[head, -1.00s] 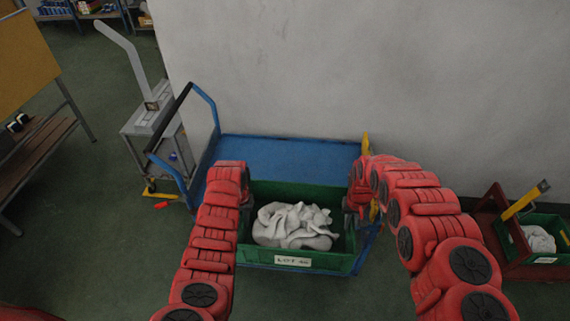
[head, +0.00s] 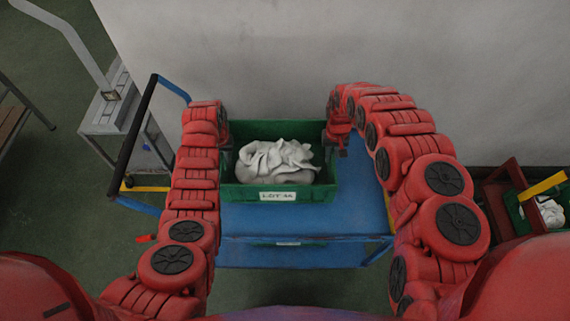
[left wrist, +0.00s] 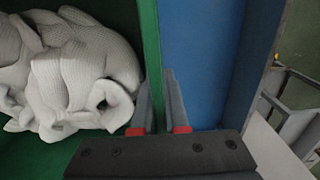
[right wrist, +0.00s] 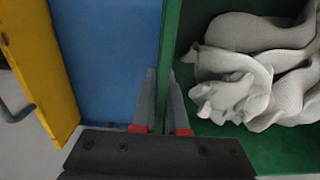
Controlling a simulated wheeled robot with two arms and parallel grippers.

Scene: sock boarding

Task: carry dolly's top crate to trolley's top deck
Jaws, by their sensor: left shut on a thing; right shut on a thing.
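A green crate (head: 240,192) with a "LOT" label holds a heap of white socks (head: 277,161). It is over the blue top deck (head: 358,205) of the trolley, towards the wall. I cannot tell whether its base touches the deck. My left gripper (head: 227,142) is shut on the crate's left wall, which also shows in the left wrist view (left wrist: 149,40). My right gripper (head: 337,141) is shut on its right wall, which shows in the right wrist view (right wrist: 171,35). The red dolly (head: 497,203) stands at the right with another green crate (head: 517,213) on it.
The trolley's push handle (head: 136,125) rises at its left end. A grey stand (head: 110,110) is beyond it. The pale wall (head: 300,50) runs close behind the trolley. Bare deck shows in front of and right of the held crate. A yellow part (head: 543,186) rises at the dolly.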

